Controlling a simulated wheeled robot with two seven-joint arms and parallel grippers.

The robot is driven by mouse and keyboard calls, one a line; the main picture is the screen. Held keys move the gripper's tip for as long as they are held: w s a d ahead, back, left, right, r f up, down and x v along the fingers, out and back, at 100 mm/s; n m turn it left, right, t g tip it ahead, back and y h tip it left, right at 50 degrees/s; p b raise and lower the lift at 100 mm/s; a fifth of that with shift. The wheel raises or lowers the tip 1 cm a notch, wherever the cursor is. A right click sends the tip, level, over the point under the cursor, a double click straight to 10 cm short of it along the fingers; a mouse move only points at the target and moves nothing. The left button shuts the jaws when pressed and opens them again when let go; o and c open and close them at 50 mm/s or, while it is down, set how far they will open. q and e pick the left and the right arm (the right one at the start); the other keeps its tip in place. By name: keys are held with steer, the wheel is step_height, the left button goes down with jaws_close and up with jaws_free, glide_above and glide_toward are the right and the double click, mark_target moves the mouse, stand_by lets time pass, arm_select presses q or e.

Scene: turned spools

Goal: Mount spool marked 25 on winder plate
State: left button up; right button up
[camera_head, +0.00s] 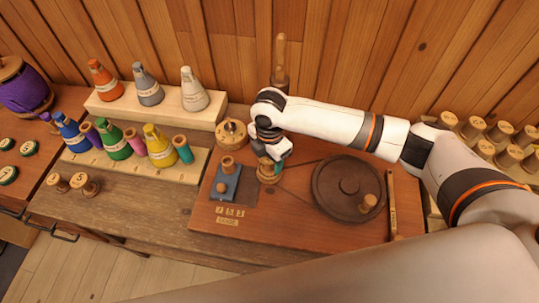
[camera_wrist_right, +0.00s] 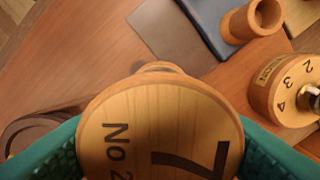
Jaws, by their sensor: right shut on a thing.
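My right gripper (camera_head: 273,160) is shut on a wooden spool (camera_head: 267,172), low over the reddish winder board (camera_head: 300,216). In the right wrist view, the teal fingers hold the spool (camera_wrist_right: 150,115) from both sides. Its round top reads "No 2" and part of a large figure like a 7, cut off at the picture's edge, so the full mark cannot be read. A smaller round wooden edge (camera_wrist_right: 158,68) shows behind it. Whether the spool touches the winder below is hidden. My left gripper is not in view.
Coloured thread cones (camera_head: 158,145) stand left; several spools (camera_head: 505,157) stand right.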

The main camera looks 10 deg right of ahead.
steer(key=shift+f+b, duration=0.3)
steer(key=shift+f, duration=0.35)
steer(key=o, duration=0.7)
steer(key=shift+r, duration=0.1)
step_height(320, 180, up, 11)
steer(key=p, duration=1.1)
steer(key=shift+p, duration=0.35)
